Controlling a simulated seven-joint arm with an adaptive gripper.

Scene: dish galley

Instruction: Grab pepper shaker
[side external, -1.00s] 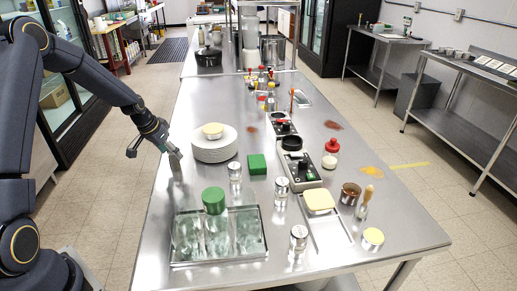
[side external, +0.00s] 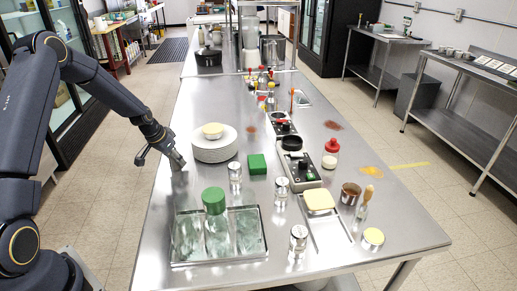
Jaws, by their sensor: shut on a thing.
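My gripper (side external: 178,163) is at the left edge of the steel table, left of the plate stack. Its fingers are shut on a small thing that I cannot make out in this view. Several small shakers with metal tops stand upright on the table. One shaker (side external: 235,173) is left of the green block, one shaker (side external: 281,188) is near the middle, and one shaker (side external: 298,238) is near the front edge. All three are apart from my gripper. I cannot tell which one holds pepper.
White plates (side external: 213,149) with a yellow-topped item are stacked just right of my gripper. The table's left strip is clear.

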